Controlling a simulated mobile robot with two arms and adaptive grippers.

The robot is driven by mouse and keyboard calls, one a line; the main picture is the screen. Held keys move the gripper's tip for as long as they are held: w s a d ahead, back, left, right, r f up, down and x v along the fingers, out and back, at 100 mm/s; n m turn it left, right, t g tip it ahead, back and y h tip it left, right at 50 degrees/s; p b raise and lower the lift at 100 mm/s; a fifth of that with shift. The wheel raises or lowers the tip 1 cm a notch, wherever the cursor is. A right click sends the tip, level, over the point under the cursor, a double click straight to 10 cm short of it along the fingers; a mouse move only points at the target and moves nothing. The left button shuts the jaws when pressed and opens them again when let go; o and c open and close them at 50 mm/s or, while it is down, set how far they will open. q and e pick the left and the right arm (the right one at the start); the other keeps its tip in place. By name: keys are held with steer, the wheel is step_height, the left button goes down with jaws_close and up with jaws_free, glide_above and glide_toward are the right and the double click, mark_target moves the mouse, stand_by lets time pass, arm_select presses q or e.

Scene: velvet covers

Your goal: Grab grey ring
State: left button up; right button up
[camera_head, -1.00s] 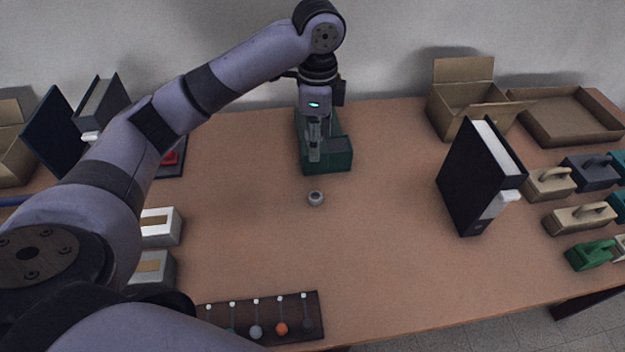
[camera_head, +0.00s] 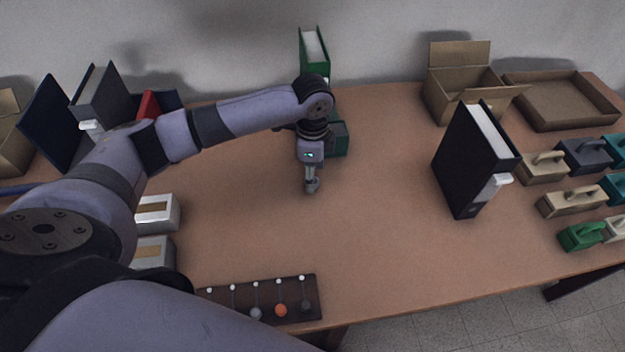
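The grey ring (camera_head: 312,187) is a small grey piece on the table near the middle of the head view. My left gripper (camera_head: 311,182) points down right at the ring, and its fingertips overlap it in the picture. The fingers look close together, but they are too small to tell whether they are closed on the ring. The ring is partly hidden by the fingers. My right gripper is not in view.
A green box (camera_head: 338,138) and a green binder (camera_head: 314,52) stand behind my gripper. A black binder (camera_head: 462,160) stands to the right. A dark rack (camera_head: 312,299) lies at the front edge. The table between the ring and rack is clear.

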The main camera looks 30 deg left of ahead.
arm_select(q)
steer(key=shift+f, duration=0.9)
steer(key=c, duration=0.9)
steer(key=shift+c, duration=0.2)
steer(key=shift+r, duration=0.1)
